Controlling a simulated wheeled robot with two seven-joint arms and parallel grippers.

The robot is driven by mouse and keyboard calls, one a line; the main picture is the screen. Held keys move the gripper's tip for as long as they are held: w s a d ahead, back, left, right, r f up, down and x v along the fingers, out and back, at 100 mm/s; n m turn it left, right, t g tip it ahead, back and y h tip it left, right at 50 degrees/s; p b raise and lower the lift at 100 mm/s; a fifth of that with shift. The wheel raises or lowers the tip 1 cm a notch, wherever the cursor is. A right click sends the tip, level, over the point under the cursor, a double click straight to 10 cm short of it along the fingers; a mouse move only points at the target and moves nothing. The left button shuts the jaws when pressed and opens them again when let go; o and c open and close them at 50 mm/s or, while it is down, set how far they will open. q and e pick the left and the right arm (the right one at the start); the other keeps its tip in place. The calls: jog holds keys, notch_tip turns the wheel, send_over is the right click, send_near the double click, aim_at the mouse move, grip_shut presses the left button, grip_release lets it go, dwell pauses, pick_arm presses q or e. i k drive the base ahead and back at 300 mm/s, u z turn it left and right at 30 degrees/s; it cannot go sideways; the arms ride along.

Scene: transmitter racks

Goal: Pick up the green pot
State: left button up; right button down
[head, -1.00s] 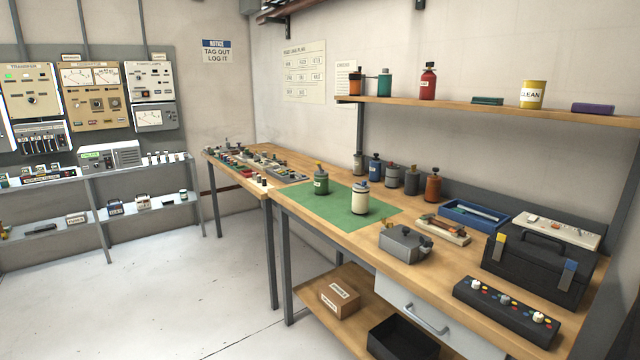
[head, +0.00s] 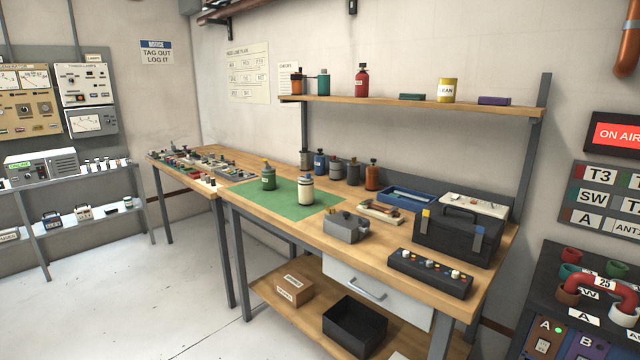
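A dark green pot (head: 268,179) with a light label and a yellowish top stands upright on the green mat (head: 288,209) on the workbench. A cream pot (head: 307,191) with a dark top stands on the same mat, to its right and nearer. Neither of my grippers shows in the head view.
Several pots, including a blue pot (head: 320,163), stand behind the mat. A grey metal box (head: 347,228), a black toolbox (head: 457,238) and a knob panel (head: 430,274) occupy the right of the workbench (head: 290,238). The floor (head: 150,300) in front is clear at left.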

aim_at(269, 175)
jog(key=z, duration=0.25)
jog(key=k, duration=0.3)
jog(key=u, duration=0.5)
jog(key=i, duration=0.7)
jog(key=u, duration=0.7)
jog(key=i, duration=1.55)
jog(key=z, duration=0.9)
